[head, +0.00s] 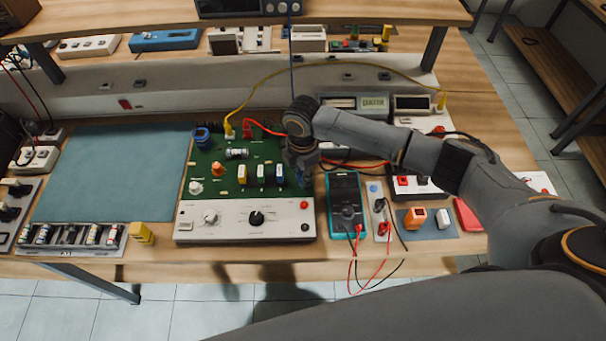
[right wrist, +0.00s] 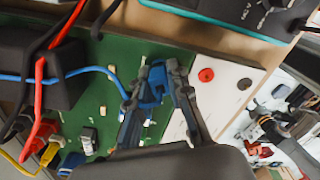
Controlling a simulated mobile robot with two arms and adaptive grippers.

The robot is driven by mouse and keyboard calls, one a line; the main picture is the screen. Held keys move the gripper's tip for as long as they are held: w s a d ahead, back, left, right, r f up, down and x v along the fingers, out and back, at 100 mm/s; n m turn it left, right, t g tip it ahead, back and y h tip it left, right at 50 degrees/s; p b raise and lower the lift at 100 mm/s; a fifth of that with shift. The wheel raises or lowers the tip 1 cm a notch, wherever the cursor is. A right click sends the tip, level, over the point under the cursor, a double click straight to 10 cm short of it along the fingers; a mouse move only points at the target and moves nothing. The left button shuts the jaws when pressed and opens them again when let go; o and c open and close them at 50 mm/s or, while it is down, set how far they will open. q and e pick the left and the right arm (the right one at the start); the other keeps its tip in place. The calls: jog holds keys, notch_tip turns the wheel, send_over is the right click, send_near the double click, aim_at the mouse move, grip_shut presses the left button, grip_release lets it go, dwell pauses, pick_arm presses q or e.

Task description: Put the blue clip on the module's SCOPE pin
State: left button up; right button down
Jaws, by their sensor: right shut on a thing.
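My right gripper (head: 304,180) is over the right edge of the module's green board (head: 214,172), which has a white front panel (head: 232,219). In the right wrist view the gripper (right wrist: 158,72) is shut on the blue clip (right wrist: 153,88), with a blue lead (right wrist: 85,72) running off to the left. The clip is close above the board near the white panel; I cannot tell whether it touches a pin. The SCOPE pin cannot be made out, and no label is readable. My left gripper is not in view.
A yellow clip (head: 229,130) and a red clip (head: 247,128) with leads sit at the board's back edge. A teal multimeter (head: 346,205) lies right of the module. A blue-green mat (head: 115,175) to the left is bare. A shelf (head: 130,18) overhangs the back.

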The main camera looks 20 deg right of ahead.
jog(key=c, duration=1.2)
grip_release()
notch_tip(320, 180, up, 12)
jog(key=shift+r, duration=0.1)
